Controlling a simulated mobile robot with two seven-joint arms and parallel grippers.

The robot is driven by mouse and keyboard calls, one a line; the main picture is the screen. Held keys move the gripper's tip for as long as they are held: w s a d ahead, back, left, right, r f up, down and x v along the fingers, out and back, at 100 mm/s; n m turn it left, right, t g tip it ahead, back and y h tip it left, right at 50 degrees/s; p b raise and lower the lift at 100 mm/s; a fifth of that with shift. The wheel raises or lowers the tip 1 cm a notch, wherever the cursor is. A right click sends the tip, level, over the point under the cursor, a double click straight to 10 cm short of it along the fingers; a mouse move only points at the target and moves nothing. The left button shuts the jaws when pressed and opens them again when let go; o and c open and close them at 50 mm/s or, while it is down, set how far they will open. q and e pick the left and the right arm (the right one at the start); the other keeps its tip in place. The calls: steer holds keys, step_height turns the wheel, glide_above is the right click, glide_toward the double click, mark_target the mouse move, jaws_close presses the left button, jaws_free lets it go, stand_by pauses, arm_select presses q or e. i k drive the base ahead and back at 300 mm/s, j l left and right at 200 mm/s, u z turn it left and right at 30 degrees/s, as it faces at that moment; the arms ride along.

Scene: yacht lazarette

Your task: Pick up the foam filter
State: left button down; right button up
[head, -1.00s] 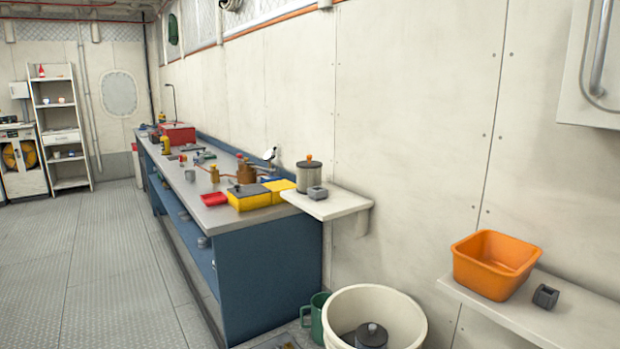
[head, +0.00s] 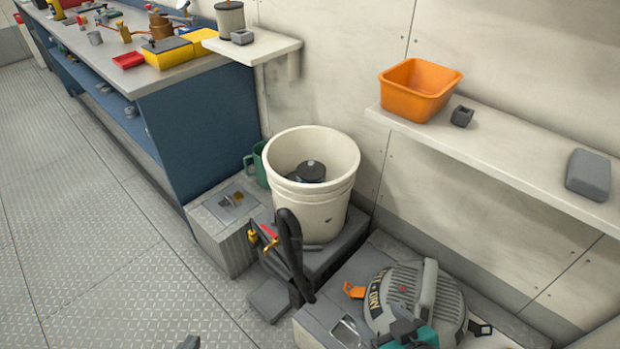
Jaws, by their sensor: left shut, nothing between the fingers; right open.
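I cannot tell for sure which thing is the foam filter. A dark round piece with a knob (head: 311,171) sits inside the white bucket (head: 322,205), its lower part hidden by the rim. A grey rounded block (head: 588,174) lies on the right wall shelf.
An orange tub (head: 418,91) and a small dark block (head: 462,116) stand on the right shelf (head: 500,172). A black hose (head: 290,245) rises before the bucket. A green mug (head: 259,165) stands behind it. The blue workbench (head: 203,130) is at upper left. The left floor is clear.

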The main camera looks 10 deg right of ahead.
mark_target(310, 172)
steer(key=i+j, duration=0.25)
steer(key=i+j+z, duration=0.15)
steer(key=j, duration=0.25)
steer(key=i+j, duration=0.35)
steer(key=i+j+z, duration=0.1)
steer(key=j, duration=0.3)
steer(key=i+j, duration=0.35)
steer(key=i+j+z, duration=0.15)
steer(key=j, duration=0.25)
steer(key=i, duration=0.05)
